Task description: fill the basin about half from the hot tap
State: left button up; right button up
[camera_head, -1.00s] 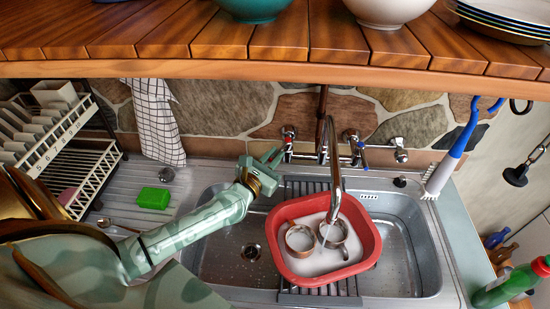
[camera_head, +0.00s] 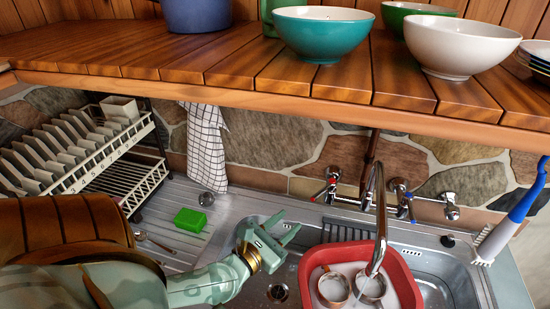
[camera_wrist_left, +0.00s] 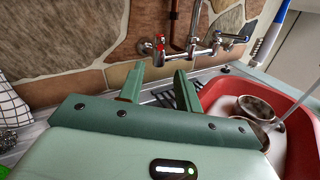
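The red basin (camera_head: 312,262) sits in the sink under the curved spout (camera_head: 379,215). It holds whitish, foamy liquid and two metal mugs (camera_head: 333,288); its front is cut off. In the left wrist view, a thin pale line like a water stream (camera_wrist_left: 292,112) runs down into the basin (camera_wrist_left: 232,87). The hot tap (camera_head: 332,183), marked red, is on the wall left of the spout; it also shows in the left wrist view (camera_wrist_left: 158,45). My left gripper (camera_head: 288,233) is open and empty, left of the basin and apart from the hot tap. My right gripper is out of view.
A wooden shelf (camera_head: 240,75) with bowls overhangs the taps. The blue-marked tap (camera_head: 402,200) is right of the spout. A dish rack (camera_head: 110,150), a green sponge (camera_head: 190,219) and a checked towel (camera_head: 206,145) are at left. A blue-handled brush (camera_head: 522,205) hangs at right.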

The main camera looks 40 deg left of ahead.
pick_arm(q)
jog(key=s, duration=0.3)
jog(key=shift+s+d, duration=0.1)
jog(key=shift+s, duration=0.25)
dwell(0.5)
grip_shut()
jog(key=w+a+m+t+h, duration=0.1)
jog(key=w+a+m, duration=0.3)
jog(key=a+m, duration=0.25)
jog(key=m+h+b, duration=0.1)
jog(key=m+h, duration=0.2)
jog(key=m, duration=0.6)
send_near(323, 192)
jog(key=w+a, duration=0.5)
jog(key=shift+d+r+g+p, duration=0.15)
jog(key=shift+d+p, duration=0.2)
jog(key=shift+d, duration=0.6)
jog(key=shift+d+g+p, duration=0.15)
jog(key=shift+d+p, duration=0.2)
jog(key=shift+d, duration=0.65)
